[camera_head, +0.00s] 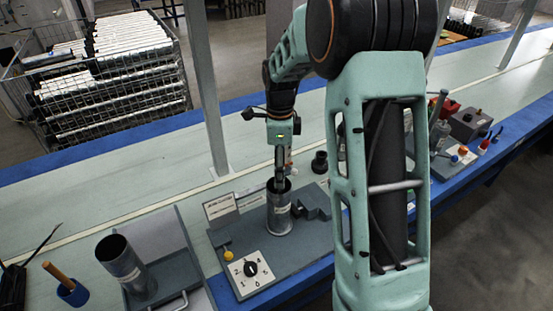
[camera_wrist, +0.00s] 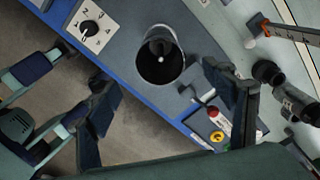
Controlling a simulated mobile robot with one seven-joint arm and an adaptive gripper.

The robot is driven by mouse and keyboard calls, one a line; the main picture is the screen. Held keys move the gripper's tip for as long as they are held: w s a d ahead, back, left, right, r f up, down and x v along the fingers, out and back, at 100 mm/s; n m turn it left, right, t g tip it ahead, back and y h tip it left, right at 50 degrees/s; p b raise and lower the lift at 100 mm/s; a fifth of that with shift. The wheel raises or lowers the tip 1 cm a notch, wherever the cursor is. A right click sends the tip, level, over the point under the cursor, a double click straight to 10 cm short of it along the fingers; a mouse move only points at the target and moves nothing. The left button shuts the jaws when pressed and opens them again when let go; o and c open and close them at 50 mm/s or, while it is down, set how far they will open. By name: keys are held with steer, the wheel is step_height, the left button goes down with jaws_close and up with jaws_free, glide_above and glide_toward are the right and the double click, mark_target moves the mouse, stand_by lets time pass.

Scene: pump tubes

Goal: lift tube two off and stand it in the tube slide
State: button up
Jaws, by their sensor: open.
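A metal tube (camera_head: 279,215) stands upright on a grey fixture plate (camera_head: 247,232), behind a numbered dial. In the wrist view the tube (camera_wrist: 160,72) shows its round open top, with a dark inside and a light spot within. My gripper (camera_head: 281,170) is just above its mouth in the head view. In the wrist view my gripper (camera_wrist: 168,88) is open, one finger on each side and short of the tube; neither visibly touches it. A second metal tube (camera_head: 122,265) stands, looking tilted, on a grey tray-like piece at left. No marking shows which tube is tube two.
The dial plate (camera_head: 250,273) and a yellow knob (camera_head: 228,255) are at the fixture's front. A dark stepped block (camera_head: 314,203) sits right of the tube. A blue holder (camera_head: 72,292) is far left. A wire basket of tubes (camera_head: 110,85) stands behind the bench.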

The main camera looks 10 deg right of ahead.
mark_target(279, 191)
step_height(279, 191, down, 9)
steer(key=shift+r, duration=0.2)
steer(key=shift+c, duration=0.4)
steer(key=c, duration=1.5)
steer(key=o, duration=0.8)
steer(key=c, duration=0.8)
steer(key=shift+o, duration=0.2)
steer(key=shift+r, duration=0.7)
step_height(279, 191, up, 19)
steer(key=p, duration=1.2)
steer(key=shift+p, duration=0.35)
steer(key=shift+r, duration=0.1)
